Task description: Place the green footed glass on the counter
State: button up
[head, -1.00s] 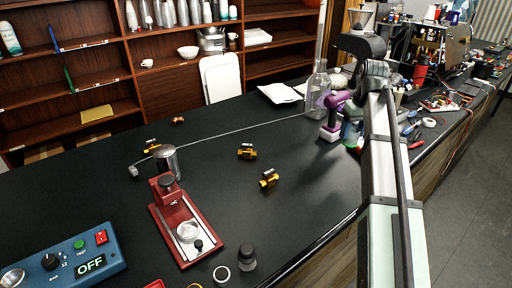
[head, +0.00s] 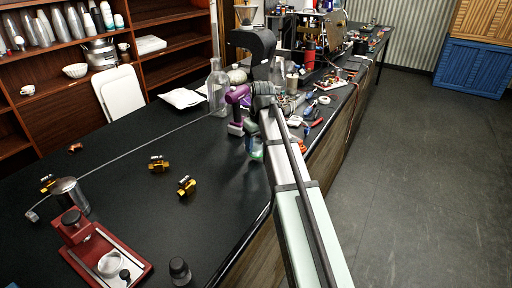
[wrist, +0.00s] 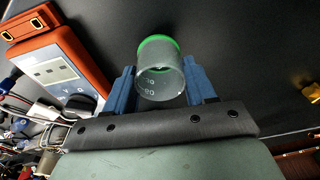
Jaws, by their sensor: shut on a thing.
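The green footed glass (wrist: 160,85) is clear with a green ring at its far end and faint markings on its wall. In the wrist view it sits between the two blue fingers of my gripper (wrist: 164,88), which is shut on it. My arm hides most of my gripper there. I cannot tell whether the glass touches the counter.
A purple tool (head: 237,107) stands close to the glass. An orange meter (wrist: 62,68) with loose wires lies left in the wrist view. Brass fittings (head: 186,186) and a red-based device (head: 105,258) are further left. The counter between is clear.

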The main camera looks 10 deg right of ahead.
aim_at(259, 155)
jog(key=shift+f, duration=0.9)
jog(key=shift+f, duration=0.1)
jog(key=o, duration=1.1)
jog(key=r, duration=0.4)
jog(key=s+r, duration=0.1)
jog(key=r, duration=0.7)
jog(key=shift+s+d, duration=0.3)
jog(key=shift+d, duration=0.05)
